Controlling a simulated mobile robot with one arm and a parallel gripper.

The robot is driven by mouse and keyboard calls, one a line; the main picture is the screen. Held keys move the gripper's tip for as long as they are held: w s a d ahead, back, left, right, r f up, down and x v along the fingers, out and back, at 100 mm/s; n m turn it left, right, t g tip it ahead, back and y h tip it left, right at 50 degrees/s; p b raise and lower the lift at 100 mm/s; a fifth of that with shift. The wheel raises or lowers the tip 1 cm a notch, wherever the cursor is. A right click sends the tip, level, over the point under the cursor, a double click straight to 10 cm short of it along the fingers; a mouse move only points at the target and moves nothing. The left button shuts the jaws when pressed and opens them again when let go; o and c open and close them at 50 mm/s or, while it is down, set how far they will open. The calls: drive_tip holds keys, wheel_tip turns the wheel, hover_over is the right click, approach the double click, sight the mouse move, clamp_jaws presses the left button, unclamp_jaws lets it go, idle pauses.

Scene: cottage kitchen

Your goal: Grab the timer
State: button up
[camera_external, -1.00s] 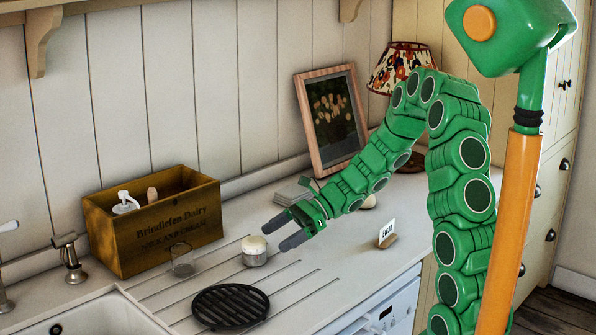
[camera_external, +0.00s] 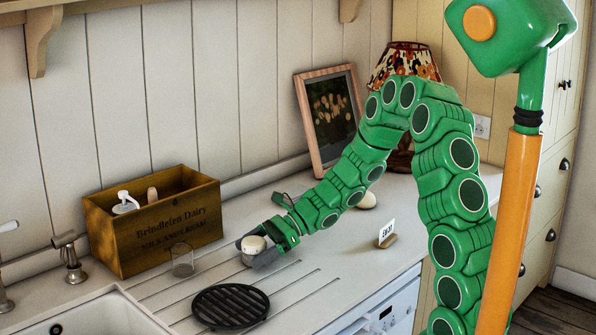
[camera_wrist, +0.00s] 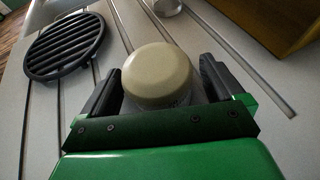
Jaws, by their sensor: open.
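The timer (camera_external: 254,245), a small round thing with a cream domed top and a paler lower part, stands on the grooved drainboard between the glass and my arm. In the wrist view the timer (camera_wrist: 160,76) sits between my two dark fingers, its lower part partly hidden by my gripper's front edge. My gripper (camera_external: 257,256) is low at the drainboard with one finger on each side of the timer. In the wrist view my gripper (camera_wrist: 160,88) is open, with a narrow gap visible beside the right finger; contact on the left is unclear.
A clear glass (camera_external: 182,261) stands just left of the timer, before a wooden crate (camera_external: 150,238). A black round trivet (camera_external: 230,307) lies in front. A small card (camera_external: 386,233) in a wooden holder stands to the right. The sink (camera_external: 88,318) is at lower left.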

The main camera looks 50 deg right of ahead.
drive_tip(key=c, duration=1.3)
